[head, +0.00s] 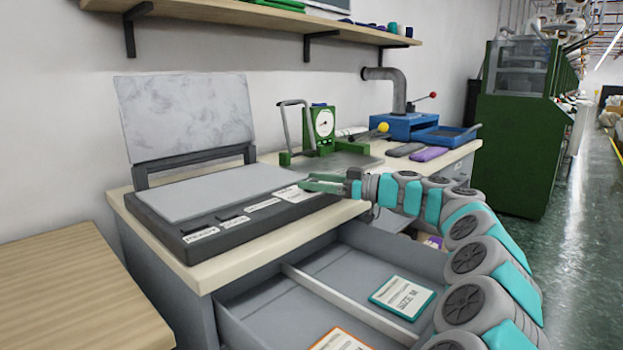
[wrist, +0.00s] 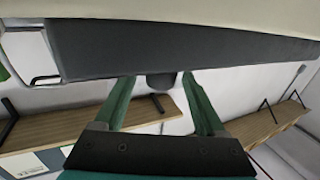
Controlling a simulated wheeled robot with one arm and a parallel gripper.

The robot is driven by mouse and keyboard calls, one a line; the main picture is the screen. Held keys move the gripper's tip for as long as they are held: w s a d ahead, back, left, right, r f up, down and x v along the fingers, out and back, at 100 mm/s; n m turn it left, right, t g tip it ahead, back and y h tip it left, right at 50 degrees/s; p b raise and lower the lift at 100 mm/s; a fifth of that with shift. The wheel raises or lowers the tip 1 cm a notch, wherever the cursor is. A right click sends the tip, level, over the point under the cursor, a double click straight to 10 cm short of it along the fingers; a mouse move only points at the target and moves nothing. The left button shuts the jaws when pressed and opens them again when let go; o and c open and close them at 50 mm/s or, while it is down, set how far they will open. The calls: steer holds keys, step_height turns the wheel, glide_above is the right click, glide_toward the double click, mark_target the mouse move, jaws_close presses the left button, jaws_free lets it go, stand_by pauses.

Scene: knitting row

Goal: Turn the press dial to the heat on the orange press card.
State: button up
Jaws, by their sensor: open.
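The press (head: 200,195) stands on the bench with its pale upper plate (head: 188,113) raised. Its dark front strip carries several white labels. My gripper (head: 312,184) is open at the right end of this strip. In the wrist view, a short dark knob, seemingly the dial (wrist: 161,83), sticks out from a dark panel (wrist: 180,45) between the two green fingertips of my gripper (wrist: 160,80). I cannot tell whether the fingers touch it, and its setting is not readable. The orange-edged card (head: 340,341) lies in the open drawer, cut off by the frame's bottom; its text is unreadable.
The open grey drawer (head: 290,280) also holds a teal-edged card (head: 402,297) marked size M. A green gauge stand (head: 322,125) and a blue machine (head: 412,126) stand farther along the bench. A wooden table (head: 70,285) is at left. A shelf (head: 250,14) hangs above.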

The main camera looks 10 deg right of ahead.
steer(key=shift+w+a, duration=0.2)
steer(key=shift+a, duration=0.25)
jaws_close()
stand_by(0.3)
